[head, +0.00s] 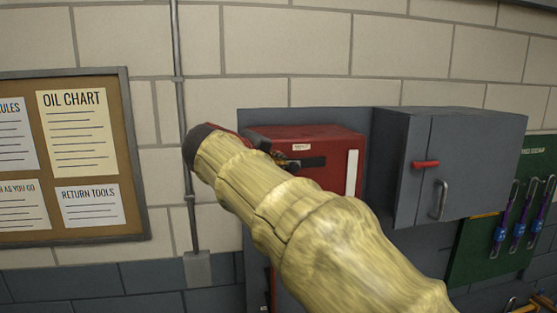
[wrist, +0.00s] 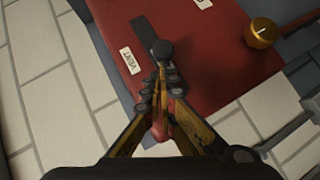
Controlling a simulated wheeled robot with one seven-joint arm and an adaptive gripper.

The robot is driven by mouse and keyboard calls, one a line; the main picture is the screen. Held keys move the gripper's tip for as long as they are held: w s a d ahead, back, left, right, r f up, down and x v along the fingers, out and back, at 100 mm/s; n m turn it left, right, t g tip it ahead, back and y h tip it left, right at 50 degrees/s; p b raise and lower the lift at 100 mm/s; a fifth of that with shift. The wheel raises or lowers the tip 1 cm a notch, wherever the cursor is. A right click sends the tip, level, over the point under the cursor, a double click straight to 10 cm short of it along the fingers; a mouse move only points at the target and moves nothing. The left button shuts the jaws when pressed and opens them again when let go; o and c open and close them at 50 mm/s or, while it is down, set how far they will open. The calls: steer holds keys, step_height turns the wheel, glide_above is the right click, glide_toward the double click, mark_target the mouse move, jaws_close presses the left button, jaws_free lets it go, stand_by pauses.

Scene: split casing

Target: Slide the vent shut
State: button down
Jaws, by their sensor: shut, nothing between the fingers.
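The red casing (head: 330,140) hangs on the wall and fills much of the wrist view (wrist: 205,50). A white label reading VENT (wrist: 130,60) is on its face. Beside the label runs a dark strip (wrist: 143,33) with a round black knob (wrist: 163,48) at its near end; the strip also shows in the head view (head: 310,162). My gripper (wrist: 160,75) is shut and empty, its fingertips just below the knob in the wrist view. I cannot tell whether they touch it.
A brass knob (wrist: 261,33) stands out from the casing. Right of the casing is a grey cabinet (head: 470,150) with a red latch (head: 425,164) and a metal handle (head: 440,200). A vertical pipe (head: 180,90) and a notice board (head: 135,150) are at left.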

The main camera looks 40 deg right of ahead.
steer(key=s+d, duration=0.1)
steer(key=d, duration=0.1)
steer(key=s+d+b, duration=0.1)
steer(key=d, duration=0.1)
steer(key=s+d+b, duration=0.1)
steer(key=s+d, duration=0.1)
steer(key=shift+d, duration=0.2)
steer(key=shift+w, duration=0.1)
